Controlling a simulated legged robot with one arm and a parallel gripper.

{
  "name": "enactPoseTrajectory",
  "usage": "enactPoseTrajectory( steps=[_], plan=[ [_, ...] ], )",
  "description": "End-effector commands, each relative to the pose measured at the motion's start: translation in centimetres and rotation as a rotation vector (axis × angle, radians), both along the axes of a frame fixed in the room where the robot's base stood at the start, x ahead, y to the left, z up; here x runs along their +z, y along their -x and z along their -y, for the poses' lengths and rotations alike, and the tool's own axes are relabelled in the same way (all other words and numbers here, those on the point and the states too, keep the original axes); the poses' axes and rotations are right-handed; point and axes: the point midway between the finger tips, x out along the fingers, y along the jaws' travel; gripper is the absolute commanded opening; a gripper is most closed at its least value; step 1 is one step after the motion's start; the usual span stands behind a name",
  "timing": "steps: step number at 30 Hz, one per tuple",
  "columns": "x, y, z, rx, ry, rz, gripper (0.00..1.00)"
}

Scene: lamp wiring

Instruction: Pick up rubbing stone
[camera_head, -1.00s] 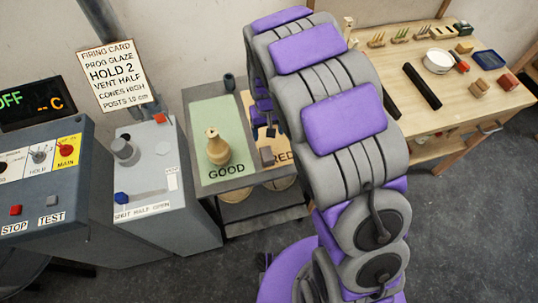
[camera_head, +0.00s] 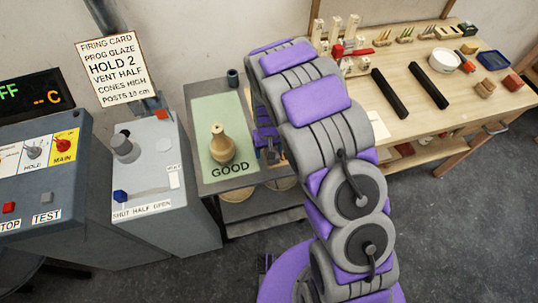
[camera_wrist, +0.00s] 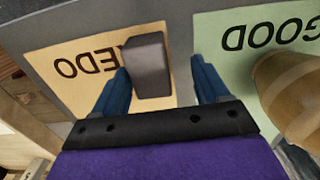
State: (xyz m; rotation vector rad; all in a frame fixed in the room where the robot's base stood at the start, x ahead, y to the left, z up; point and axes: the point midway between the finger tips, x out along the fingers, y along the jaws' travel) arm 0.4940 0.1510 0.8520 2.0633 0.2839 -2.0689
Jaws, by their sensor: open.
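The rubbing stone, a dark grey block (camera_wrist: 148,68), shows in the wrist view over the orange REDO card (camera_wrist: 75,62). It lies between the two blue fingers of my gripper (camera_wrist: 161,74), close to the left finger, with a wider gap to the right one. Whether it touches the left finger I cannot tell. My gripper is open. In the head view, my gripper (camera_head: 269,150) is low over the right part of the grey cart, and my arm hides the REDO card there; I cannot make out the stone.
A tan vase (camera_head: 221,145) stands on the green GOOD card (camera_head: 214,170), close right of my gripper in the wrist view (camera_wrist: 290,85). A dark cup (camera_head: 233,78) stands at the cart's back. A wooden workbench (camera_head: 410,120) with tools is at right, a kiln control box (camera_head: 150,190) at left.

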Motion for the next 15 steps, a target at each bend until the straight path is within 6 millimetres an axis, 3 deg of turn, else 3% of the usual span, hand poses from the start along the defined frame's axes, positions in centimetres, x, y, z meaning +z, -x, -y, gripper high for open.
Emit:
enactPoseTrajectory(
  steps=[3,10,15],
  plan=[
    [-1.50,0.07,0.45,-0.003,-0.004,-0.001,0.74],
    [-1.50,0.04,0.46,-0.003,-0.004,0.001,0.74],
    [-1.56,0.02,0.05,-0.001,0.000,0.001,0.59]
  ],
)
